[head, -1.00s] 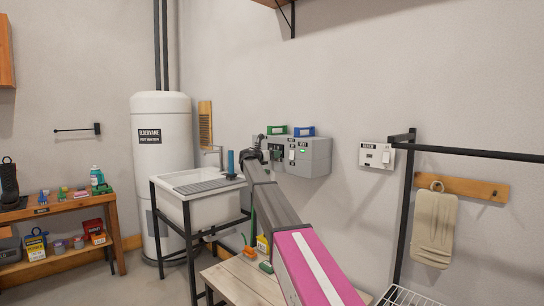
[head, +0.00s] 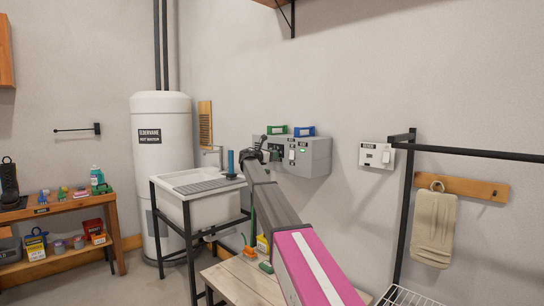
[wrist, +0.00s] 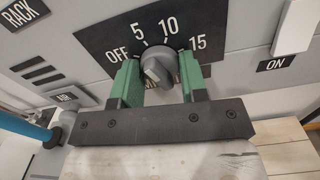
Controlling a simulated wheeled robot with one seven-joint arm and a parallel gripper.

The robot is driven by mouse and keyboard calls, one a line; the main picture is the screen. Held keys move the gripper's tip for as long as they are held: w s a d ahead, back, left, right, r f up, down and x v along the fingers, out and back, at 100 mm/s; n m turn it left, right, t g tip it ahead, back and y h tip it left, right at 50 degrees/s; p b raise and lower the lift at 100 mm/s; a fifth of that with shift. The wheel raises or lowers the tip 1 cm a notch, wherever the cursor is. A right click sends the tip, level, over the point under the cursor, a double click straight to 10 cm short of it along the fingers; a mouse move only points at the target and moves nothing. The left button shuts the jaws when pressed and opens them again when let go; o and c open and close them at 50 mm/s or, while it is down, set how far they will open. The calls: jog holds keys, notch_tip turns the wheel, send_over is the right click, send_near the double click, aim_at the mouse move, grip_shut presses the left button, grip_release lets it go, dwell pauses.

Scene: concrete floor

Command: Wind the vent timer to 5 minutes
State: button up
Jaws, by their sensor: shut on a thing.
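The vent timer is a round grey knob (wrist: 157,55) on a black dial plate (wrist: 96,36) marked OFF, 5, 10 and 15, seen in the wrist view. My gripper (wrist: 160,76) has its two green fingers on either side of the knob and is shut on it. The knob's raised grip lies between the fingers. I cannot tell surely which mark the knob points to. In the head view, my gripper (head: 262,147) is at the left side of the grey control box (head: 316,161), and my arm hides the knob there.
A white switch (wrist: 295,27) is right of the dial, above an ON label (wrist: 275,64). A RACK label (wrist: 22,13) is at the left. The white sink (head: 213,203) with a blue cylinder (head: 231,162) is left of my arm. A wooden table (head: 240,285) is below.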

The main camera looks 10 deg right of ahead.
jog(key=o, duration=0.9)
jog(key=v, duration=1.1)
